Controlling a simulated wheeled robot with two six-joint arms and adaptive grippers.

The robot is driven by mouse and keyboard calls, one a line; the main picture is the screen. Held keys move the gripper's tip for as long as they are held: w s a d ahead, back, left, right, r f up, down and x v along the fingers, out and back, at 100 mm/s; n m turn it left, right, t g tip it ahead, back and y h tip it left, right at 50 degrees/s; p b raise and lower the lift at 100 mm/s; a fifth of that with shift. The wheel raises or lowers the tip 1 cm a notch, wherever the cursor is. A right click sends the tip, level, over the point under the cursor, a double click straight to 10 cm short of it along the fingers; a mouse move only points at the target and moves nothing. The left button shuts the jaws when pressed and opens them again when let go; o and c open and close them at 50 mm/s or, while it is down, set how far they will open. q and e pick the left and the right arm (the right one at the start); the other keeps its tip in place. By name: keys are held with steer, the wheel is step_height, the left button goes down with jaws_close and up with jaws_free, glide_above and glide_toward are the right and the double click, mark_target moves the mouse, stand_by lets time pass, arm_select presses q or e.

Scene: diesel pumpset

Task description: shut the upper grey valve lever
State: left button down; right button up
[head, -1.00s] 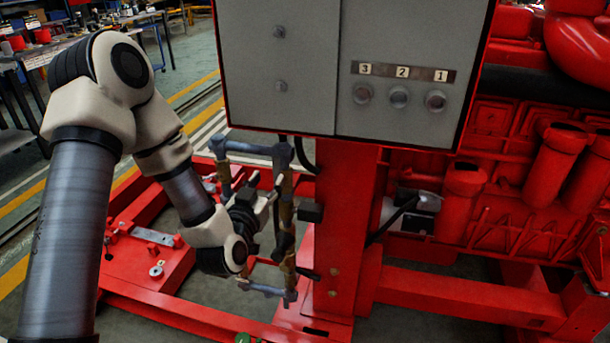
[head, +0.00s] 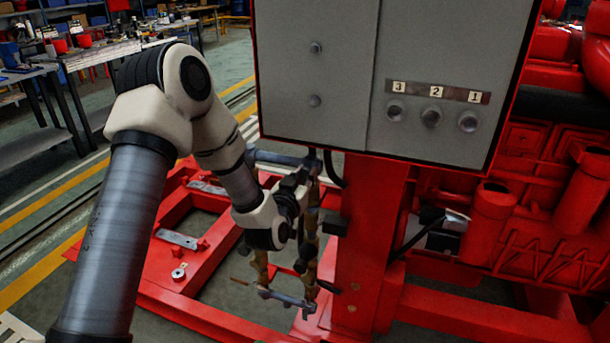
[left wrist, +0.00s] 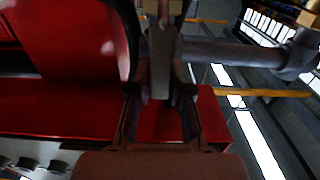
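In the left wrist view a grey lever-like bar (left wrist: 160,62) stands upright between the two fingers of my left gripper (left wrist: 160,92). The fingers lie close on both its sides; whether they press on it I cannot tell. In the head view my left gripper (head: 302,186) is at the upper part of the pipe frame (head: 275,158), just below the grey cabinet. The gripper and wrist hide the upper lever there. Brass-coloured fittings (head: 309,248) run down the frame. My right gripper is not in view.
The grey control cabinet (head: 345,75) overhangs close above the gripper. A red post (head: 365,235) stands just right of the pipes, with the red engine (head: 560,180) beyond. The red base frame (head: 170,268) lies below. Benches (head: 60,65) stand far left.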

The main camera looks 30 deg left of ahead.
arm_select(q)
steer(key=shift+d, duration=0.1)
steer(key=w+d+f+m, duration=0.2)
steer(key=d+f+m, duration=0.6)
steer(key=m, duration=0.9)
steer(key=shift+f+m, duration=0.15)
steer(key=shift+m, duration=0.15)
stand_by(0.3)
stand_by(0.4)
steer(key=c, duration=1)
jaws_free()
steer(key=shift+c, duration=0.2)
